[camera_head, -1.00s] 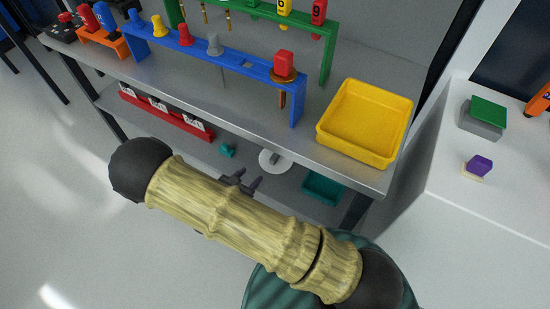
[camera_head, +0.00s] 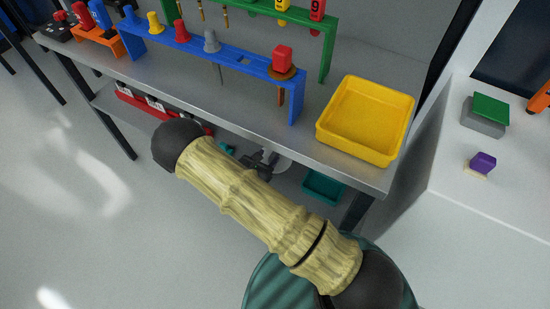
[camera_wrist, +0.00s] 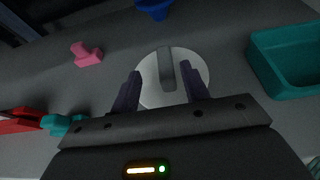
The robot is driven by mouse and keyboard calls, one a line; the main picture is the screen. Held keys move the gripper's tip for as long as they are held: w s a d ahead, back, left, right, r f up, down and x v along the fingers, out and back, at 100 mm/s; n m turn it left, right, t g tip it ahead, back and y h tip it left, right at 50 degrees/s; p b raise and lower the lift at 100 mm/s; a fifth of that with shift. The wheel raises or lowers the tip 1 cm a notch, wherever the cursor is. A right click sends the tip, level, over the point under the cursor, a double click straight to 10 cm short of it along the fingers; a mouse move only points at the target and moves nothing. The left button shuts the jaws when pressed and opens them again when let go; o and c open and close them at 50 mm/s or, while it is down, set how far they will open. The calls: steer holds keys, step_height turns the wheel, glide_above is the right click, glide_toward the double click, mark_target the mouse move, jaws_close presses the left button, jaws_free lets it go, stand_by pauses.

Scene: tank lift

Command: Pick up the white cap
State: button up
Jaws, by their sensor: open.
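The white cap (camera_wrist: 147,72) is a round white disc with a grey bar-shaped handle across its top. It lies on the lower shelf, ahead of my gripper in the wrist view. In the head view only part of the white cap (camera_head: 279,161) shows beside my gripper (camera_head: 260,161). My gripper (camera_wrist: 160,88) is open. Its two dark fingers appear on either side of the handle in the wrist view, with nothing held between them. I cannot tell whether the fingertips touch the cap.
A teal bin (camera_wrist: 286,58) stands right of the cap on the lower shelf. A pink piece (camera_wrist: 87,55), a blue piece (camera_wrist: 154,8) and a teal piece (camera_wrist: 62,124) lie around it. The upper shelf, with a yellow tray (camera_head: 366,119) and a blue rack (camera_head: 215,56), overhangs.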

mark_target(274, 153)
steer(key=x, duration=0.2)
steer(key=b+x, duration=0.1)
steer(key=x, duration=0.1)
steer(key=shift+d, duration=0.55)
steer(key=shift+w+d+f, duration=0.1)
steer(key=shift+w+f, duration=0.05)
steer(key=shift+w, duration=0.1)
steer(key=shift+s, duration=0.1)
jaws_close()
